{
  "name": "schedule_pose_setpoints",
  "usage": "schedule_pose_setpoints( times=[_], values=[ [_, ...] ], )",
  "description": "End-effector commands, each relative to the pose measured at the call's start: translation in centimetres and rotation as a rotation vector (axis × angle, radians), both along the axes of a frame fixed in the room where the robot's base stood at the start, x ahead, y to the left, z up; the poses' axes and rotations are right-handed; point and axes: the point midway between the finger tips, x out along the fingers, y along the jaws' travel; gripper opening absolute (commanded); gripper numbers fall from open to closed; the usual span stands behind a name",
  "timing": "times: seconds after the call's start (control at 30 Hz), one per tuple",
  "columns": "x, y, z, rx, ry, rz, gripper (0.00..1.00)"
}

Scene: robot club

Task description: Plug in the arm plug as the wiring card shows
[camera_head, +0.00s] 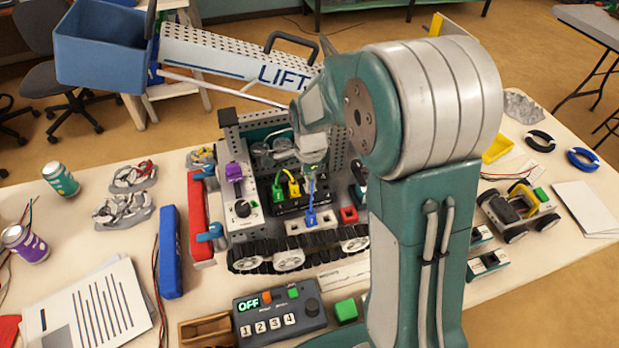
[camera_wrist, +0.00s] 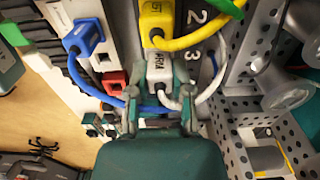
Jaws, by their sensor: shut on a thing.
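My gripper (camera_wrist: 160,115) is shut on the arm plug (camera_wrist: 160,66), a grey-white plug marked "ARM" with a white cable. The plug is at the black port block, beside the printed "3" (camera_wrist: 192,56); I cannot tell whether it is seated. A yellow plug (camera_wrist: 158,20) is beside it, near the "2". In the head view my gripper (camera_head: 312,166) is over the rover, and my arm hides part of the ports (camera_head: 288,207). I cannot make out the wiring card with certainty; a printed sheet (camera_head: 92,308) lies at the left.
Green (camera_head: 278,192) and blue (camera_head: 311,217) plugs are close by on the rover, with a red block (camera_head: 348,214). A control box (camera_head: 280,312) in front reads "OFF". The perforated metal mast (camera_wrist: 235,150) stands close to my gripper.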

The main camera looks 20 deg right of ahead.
Motion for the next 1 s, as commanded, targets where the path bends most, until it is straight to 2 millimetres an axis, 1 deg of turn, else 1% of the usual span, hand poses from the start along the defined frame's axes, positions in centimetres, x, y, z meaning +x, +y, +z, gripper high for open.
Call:
schedule_pose_setpoints(
  times=[1.0],
  values=[
    [-0.03, 0.0, -0.72, 0.0, 0.001, 0.0, 0.0]
  ],
)
